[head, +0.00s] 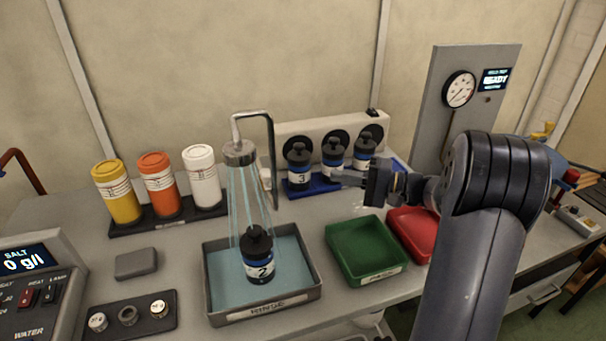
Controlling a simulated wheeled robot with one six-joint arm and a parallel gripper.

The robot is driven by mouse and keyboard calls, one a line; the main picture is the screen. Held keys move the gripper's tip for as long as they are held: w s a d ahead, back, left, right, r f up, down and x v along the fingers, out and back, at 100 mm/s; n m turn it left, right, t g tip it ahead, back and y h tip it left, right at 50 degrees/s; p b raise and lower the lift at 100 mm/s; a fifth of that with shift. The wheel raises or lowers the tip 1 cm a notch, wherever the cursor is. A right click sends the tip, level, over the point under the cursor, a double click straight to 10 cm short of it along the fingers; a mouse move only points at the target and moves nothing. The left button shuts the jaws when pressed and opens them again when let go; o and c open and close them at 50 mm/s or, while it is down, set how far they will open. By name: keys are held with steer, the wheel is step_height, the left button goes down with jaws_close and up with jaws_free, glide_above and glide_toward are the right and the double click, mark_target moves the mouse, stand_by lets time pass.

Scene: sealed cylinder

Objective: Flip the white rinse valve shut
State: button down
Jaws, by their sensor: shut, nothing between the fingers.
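A rinse shower head (240,151) hangs from a bent metal pipe (271,140), and water streams from it. A small pale piece (265,165) beside the pipe may be the white rinse valve; it is too small to tell its position.
Several numbered dark bottles (299,169) stand in a blue rack (300,191) behind my gripper. A green tray (337,231) and a red tray (398,217) lie below it. Yellow (117,196), orange (158,184) and white (202,177) canisters stand left of the pipe.

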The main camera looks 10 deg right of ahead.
glide_toward(266, 173)
steer(key=w, duration=0.6)
steer(key=a, duration=0.1)
steer(key=s+a, duration=0.1)
steer(key=a, duration=0.1)
steer(key=s+a, duration=0.1)
steer(key=shift+a+f+p, duration=0.15)
steer(key=shift+f+p, duration=0.2)
steer(key=shift+f, duration=0.05)
steer(key=b, duration=0.2)
steer(key=s+a+m+t+b, duration=0.1)
steer(key=b, duration=0.1)
steer(key=a+t+h+b, duration=0.1)
steer(key=b, duration=0.1)
steer(key=shift+s+a+f, duration=0.15)
steer(key=shift+s+f, duration=0.05)
steer(key=shift+f, duration=0.05)
steer(key=shift+s+a+r+m+b, duration=0.1)
steer(key=shift+a+r+m+b, duration=0.2)
steer(key=shift+b, duration=0.3)
steer(key=shift+d+f, duration=0.1)
steer(key=shift+d, duration=0.05)
